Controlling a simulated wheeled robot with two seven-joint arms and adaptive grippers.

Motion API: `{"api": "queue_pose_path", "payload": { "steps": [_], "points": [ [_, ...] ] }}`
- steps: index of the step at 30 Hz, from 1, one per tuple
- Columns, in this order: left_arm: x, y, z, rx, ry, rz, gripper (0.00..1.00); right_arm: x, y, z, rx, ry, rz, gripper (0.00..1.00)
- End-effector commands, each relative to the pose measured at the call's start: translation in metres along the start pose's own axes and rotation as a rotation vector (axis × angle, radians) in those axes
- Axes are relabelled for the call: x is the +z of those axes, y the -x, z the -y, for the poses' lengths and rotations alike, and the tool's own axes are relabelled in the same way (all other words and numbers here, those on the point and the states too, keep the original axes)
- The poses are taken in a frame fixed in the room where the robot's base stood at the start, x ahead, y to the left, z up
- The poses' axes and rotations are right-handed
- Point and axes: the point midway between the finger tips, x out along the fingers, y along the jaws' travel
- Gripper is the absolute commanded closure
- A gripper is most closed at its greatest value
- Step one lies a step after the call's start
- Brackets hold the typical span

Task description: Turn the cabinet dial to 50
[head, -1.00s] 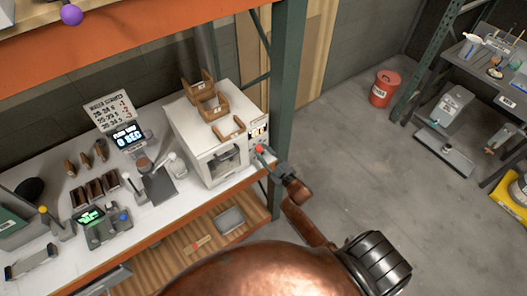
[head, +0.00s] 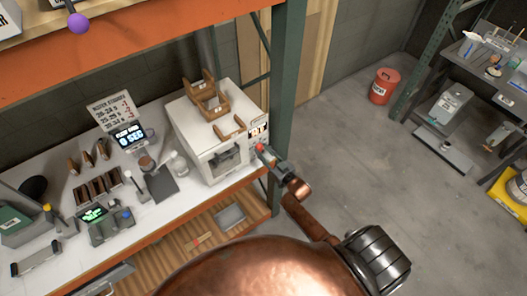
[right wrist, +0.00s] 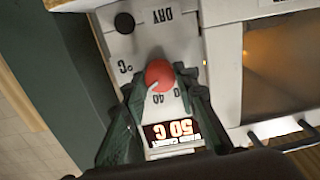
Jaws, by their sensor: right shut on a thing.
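The white cabinet (head: 208,150) stands at the right end of the workbench. Its red dial (head: 259,148) is on the control panel beside the door. In the right wrist view the red dial (right wrist: 159,74) has a pale pointer mark toward its lower left. My right gripper (head: 266,156) is shut on the dial, one finger on each side, as the right wrist view also shows (right wrist: 160,88). The lit display (right wrist: 172,132) appears upside down there and seems to read 50 C. My left gripper is not in view.
A black knob (right wrist: 124,22) sits on the same panel, apart from my fingers. The green rack post (head: 288,100) stands close beside the cabinet. Wooden trays (head: 208,98) rest on top. The floor to the right is open, with a red bucket (head: 384,86) farther back.

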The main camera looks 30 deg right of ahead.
Motion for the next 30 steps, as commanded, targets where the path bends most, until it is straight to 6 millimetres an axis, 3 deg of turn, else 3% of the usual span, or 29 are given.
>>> {"api": "queue_pose_path", "payload": {
  "steps": [12,13,15,20,30],
  "points": [
    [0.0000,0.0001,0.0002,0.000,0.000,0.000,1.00,0.0015,0.0006,-0.0001,0.001,-0.009,0.002,0.98],
    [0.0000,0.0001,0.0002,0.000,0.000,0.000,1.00,0.0015,0.0006,-0.0001,0.001,-0.009,0.002,0.72],
    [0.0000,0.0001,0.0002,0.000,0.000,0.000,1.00,0.0013,0.0005,-0.0001,0.001,-0.008,0.002,0.67],
    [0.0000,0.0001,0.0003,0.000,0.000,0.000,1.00,0.0008,0.0003,0.0001,0.000,-0.007,0.001,0.56],
    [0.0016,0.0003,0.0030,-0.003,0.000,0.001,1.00,0.0010,0.0045,0.0000,0.000,-0.007,0.001,0.56]
  ]
}}
